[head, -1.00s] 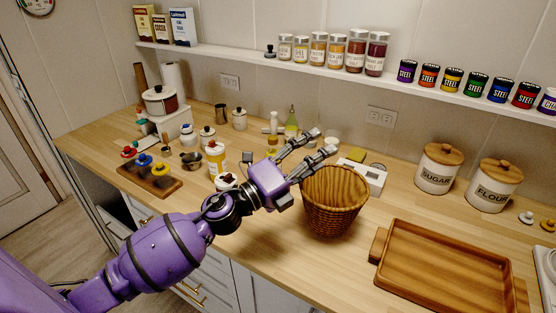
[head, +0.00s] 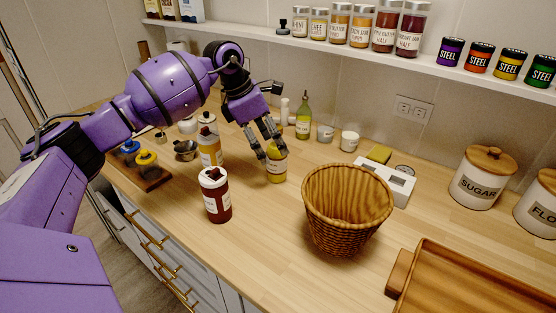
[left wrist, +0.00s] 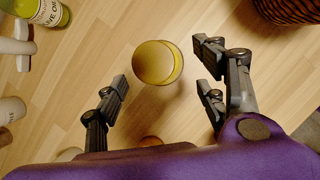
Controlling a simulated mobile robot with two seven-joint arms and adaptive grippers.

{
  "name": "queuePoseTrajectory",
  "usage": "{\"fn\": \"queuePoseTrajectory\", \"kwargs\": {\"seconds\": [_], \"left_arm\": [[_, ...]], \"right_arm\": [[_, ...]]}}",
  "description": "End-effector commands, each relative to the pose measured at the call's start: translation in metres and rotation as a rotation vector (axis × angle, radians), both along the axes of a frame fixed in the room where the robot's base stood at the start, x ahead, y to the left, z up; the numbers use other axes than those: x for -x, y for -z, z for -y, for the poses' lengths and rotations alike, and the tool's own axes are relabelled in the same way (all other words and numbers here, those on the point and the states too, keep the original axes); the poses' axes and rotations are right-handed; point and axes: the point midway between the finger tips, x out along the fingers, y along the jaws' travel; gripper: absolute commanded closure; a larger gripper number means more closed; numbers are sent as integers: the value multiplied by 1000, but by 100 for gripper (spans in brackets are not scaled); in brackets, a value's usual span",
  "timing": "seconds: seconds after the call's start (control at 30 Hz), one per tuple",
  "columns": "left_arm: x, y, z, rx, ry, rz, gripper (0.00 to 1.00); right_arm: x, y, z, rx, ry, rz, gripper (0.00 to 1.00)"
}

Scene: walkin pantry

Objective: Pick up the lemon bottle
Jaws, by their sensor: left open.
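A small yellow bottle (head: 277,168) with a pale label, which I take as the lemon bottle, stands upright on the wooden counter; I cannot read its label for sure. My left gripper (head: 270,150) points down at it, open, with its fingers around the upper part in the head view. In the left wrist view the round yellow lid (left wrist: 156,62) lies ahead of and between the open fingers of the left gripper (left wrist: 162,80), with space on both sides. It is not gripped. My right gripper is not in view.
A wicker basket (head: 345,205) stands to the right. A red-brown sauce bottle (head: 216,196) and an orange-yellow bottle (head: 209,150) stand to the left. A green oil bottle (head: 303,118) is behind, also in the left wrist view (left wrist: 46,12). The counter between bottle and basket is clear.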

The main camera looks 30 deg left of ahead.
Motion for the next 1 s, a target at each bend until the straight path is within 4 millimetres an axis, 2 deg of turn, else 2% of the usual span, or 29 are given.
{"fn": "queuePoseTrajectory", "kwargs": {"seconds": [0.23, 0.4, 0.67, 1.0], "left_arm": [[-7, 29, 13, 5, 1, 2, 35], [-12, 47, 17, 2, 0, 2, 35], [-12, 50, 17, 1, 0, 1, 37], [-12, 50, 17, 1, 0, 1, 81]], "right_arm": [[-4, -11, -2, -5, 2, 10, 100], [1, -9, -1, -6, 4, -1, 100], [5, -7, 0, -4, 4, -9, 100], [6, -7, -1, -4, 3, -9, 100]]}}
